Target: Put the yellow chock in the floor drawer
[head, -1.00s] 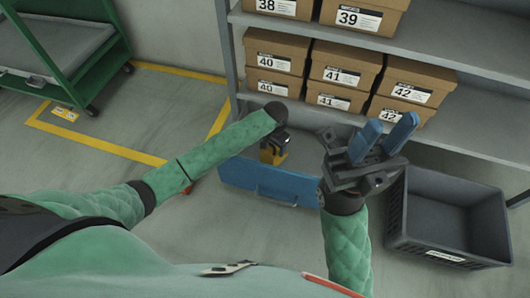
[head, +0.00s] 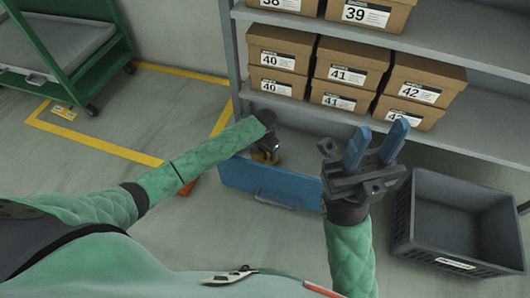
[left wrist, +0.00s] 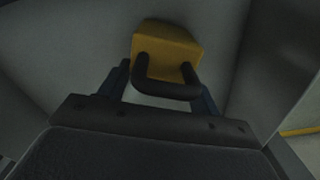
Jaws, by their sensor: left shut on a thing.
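The yellow chock (left wrist: 168,45) has a black handle (left wrist: 165,88) and shows in the left wrist view. My left gripper (left wrist: 163,88) is shut on the chock at its handle, with a blue finger on each side. In the head view the left gripper (head: 265,148) points down inside the open floor drawer (head: 265,186), and part of the yellow chock (head: 266,157) shows below it. I cannot tell whether the chock touches the drawer bottom. My right gripper (head: 373,150) is raised to the right of the drawer, fingers apart and empty.
Grey shelves (head: 470,118) with several labelled shoe boxes (head: 345,62) stand above the drawer. A dark grey crate (head: 455,218) is on the floor at right. An orange item (head: 187,188) lies left of the drawer. A green cart (head: 95,75) stands at upper left.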

